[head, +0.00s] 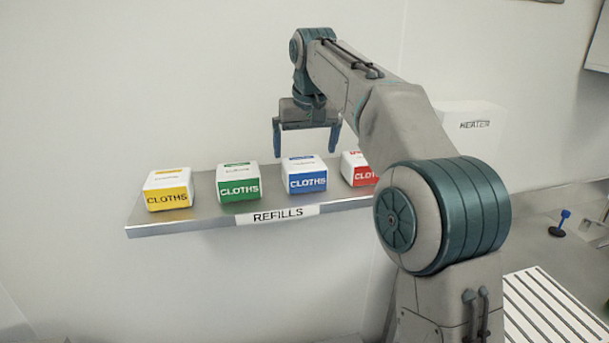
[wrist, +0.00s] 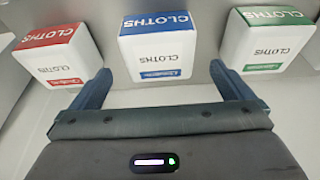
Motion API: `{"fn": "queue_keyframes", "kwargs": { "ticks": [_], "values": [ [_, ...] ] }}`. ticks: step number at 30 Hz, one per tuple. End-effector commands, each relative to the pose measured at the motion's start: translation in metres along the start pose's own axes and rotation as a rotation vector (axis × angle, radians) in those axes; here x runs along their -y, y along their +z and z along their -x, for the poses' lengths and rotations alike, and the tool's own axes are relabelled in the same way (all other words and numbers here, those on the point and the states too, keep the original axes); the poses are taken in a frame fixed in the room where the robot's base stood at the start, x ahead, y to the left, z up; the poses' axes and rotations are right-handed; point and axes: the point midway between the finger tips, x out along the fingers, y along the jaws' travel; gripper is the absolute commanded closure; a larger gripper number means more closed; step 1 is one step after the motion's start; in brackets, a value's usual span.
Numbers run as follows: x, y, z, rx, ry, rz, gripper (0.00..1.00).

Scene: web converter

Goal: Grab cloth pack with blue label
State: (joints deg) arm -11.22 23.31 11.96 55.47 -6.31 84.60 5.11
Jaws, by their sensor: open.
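The cloth pack with the blue label (head: 306,175) is a white box with a blue front band reading CLOTHS, standing on the metal shelf (head: 220,218). My gripper (head: 306,150) is open and empty, pointing down above the blue pack. In the wrist view the blue pack (wrist: 157,48) lies just beyond and between the spread fingers of my gripper (wrist: 163,78). I see no contact between the fingers and the pack.
On the shelf, the yellow pack (head: 168,190) and green pack (head: 238,182) stand left of the blue one. The red pack (head: 360,169) stands right, partly hidden by my arm. Gaps separate the packs. A REFILLS label (head: 278,215) is on the shelf front. A white heater box (head: 474,130) is at right.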

Motion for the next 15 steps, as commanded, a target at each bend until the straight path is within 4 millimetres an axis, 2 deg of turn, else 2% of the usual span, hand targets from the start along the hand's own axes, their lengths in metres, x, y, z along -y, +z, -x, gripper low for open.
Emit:
{"fn": "queue_keyframes", "kwargs": {
  "ticks": [3, 11, 15],
  "values": [
    [-0.001, 0.000, -0.020, 0.001, 0.001, -0.001, 0.00],
    [-0.001, -0.001, -0.039, 0.000, 0.001, -0.001, 0.00],
    [-0.001, -0.004, -0.059, 0.002, 0.001, -0.001, 0.00]
  ]
}}
